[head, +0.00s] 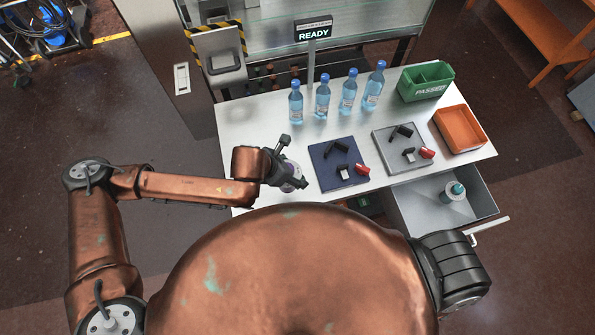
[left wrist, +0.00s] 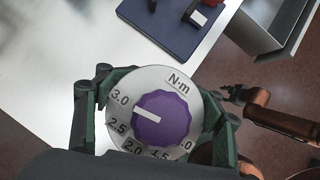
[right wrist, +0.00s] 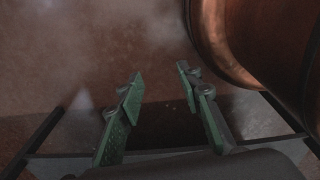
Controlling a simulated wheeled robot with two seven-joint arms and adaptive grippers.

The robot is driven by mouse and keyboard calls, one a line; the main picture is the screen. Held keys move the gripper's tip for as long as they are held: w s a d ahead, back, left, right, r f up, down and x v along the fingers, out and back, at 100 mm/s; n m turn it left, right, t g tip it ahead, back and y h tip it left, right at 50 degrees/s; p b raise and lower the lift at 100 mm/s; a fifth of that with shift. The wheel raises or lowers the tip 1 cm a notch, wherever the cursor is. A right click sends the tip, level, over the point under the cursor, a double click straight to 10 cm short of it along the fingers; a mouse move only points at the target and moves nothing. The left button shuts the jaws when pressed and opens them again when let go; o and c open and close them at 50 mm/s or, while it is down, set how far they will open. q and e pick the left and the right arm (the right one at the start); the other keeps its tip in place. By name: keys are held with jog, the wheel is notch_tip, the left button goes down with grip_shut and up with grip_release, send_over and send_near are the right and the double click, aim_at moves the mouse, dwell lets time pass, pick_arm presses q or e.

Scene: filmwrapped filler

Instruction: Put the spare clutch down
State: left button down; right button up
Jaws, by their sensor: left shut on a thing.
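My left gripper (head: 291,164) is shut on a clutch (head: 291,178) at the left front part of the white table (head: 245,126). In the left wrist view the clutch (left wrist: 162,118) is a round, pale dial disc with a purple knob, marked N·m. The knob's white mark points between 2.5 and 3.0. Whether its underside touches the table is hidden. A second dial-like piece with a teal top (head: 457,188) stands in the open grey drawer (head: 415,209) at the right. My right gripper (right wrist: 160,77) is open and empty, away from the table over the floor.
A dark blue mat (head: 325,178) and a grey mat (head: 388,143) hold black tool parts and red pieces. Several blue bottles (head: 349,92) stand behind. A green bin (head: 425,82) and an orange tray (head: 461,129) are at the right. A READY sign (head: 313,31) stands behind.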

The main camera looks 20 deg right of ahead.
pick_arm(q)
jog(key=w+a+f, duration=0.2)
jog(key=f, duration=0.1)
jog(key=w+a+f+p, duration=0.1)
jog(key=w+a+f, duration=0.2)
jog(key=w+a+f+p, duration=0.1)
jog(key=w+a+f, duration=0.1)
jog(key=f, duration=0.2)
jog(key=shift+w+a, duration=0.2)
jog(key=shift+a, duration=0.05)
jog(key=shift+f, duration=0.6)
pick_arm(e)
jog(key=r, duration=0.1)
jog(key=w+r, duration=0.1)
jog(key=shift+w+a+r, duration=0.1)
jog(key=shift+a+r, duration=0.05)
jog(key=shift+r, duration=0.25)
pick_arm(q)
jog(key=c, duration=1)
grip_release()
jog(key=shift+f, duration=0.15)
jog(key=o, duration=0.5)
pick_arm(e)
jog(key=shift+w, duration=0.15)
jog(key=shift+d, duration=0.2)
